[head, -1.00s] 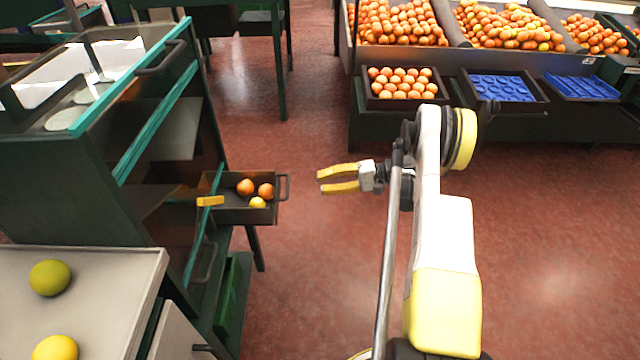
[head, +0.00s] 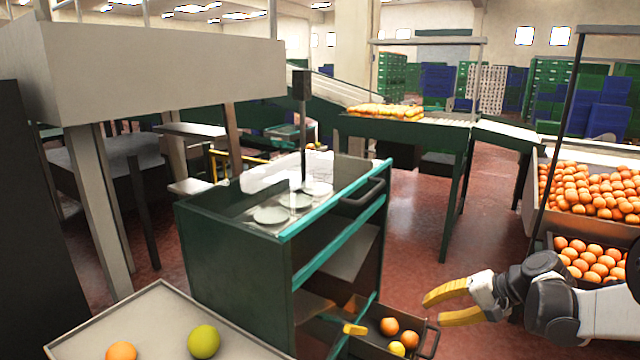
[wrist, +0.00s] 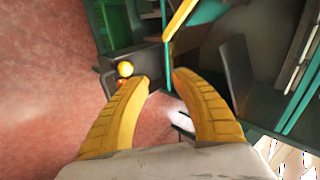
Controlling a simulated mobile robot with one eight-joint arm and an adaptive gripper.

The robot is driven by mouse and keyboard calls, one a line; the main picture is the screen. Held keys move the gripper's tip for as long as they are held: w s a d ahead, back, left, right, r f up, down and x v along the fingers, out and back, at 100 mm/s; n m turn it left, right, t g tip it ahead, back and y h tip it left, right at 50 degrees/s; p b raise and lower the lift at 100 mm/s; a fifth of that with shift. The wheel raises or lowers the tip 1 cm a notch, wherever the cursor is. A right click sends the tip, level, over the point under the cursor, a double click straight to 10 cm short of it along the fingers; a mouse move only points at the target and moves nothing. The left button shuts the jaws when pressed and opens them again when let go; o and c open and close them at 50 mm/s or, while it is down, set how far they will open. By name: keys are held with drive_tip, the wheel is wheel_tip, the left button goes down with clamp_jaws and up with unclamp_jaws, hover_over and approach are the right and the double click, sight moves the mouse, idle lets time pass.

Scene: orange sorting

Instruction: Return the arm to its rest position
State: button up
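My gripper (head: 446,305) is at the lower right of the head view, with its two yellow fingers apart and nothing between them. It is in the air, to the right of the dark open drawer (head: 431,344) of the green cabinet. The wrist view shows the same open fingers (wrist: 160,82), with the drawer (wrist: 112,58) beyond the left fingertip. The drawer holds orange and yellow fruit (head: 389,327). My white arm runs off the right edge of the head view.
The green cabinet (head: 235,262) stands beside the gripper. A pale tray (head: 165,312) with fruit is at the bottom left. Crates and a bin of oranges (head: 592,190) are at the right. Red floor (head: 410,225) is open behind the cabinet.

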drive_tip(key=s+a+r+n+h, duration=0.2)
drive_tip(key=s+a+r+h, duration=0.35)
drive_tip(key=s, duration=0.55)
drive_tip(key=s+a+n+t+h, duration=0.1)
drive_tip(key=s+a+n+h, duration=0.1)
drive_tip(key=s, duration=1.1)
drive_tip(key=shift+s+a+n+t, duration=0.2)
drive_tip(key=shift+a+n+t, duration=0.15)
drive_tip(key=shift+n, duration=0.45)
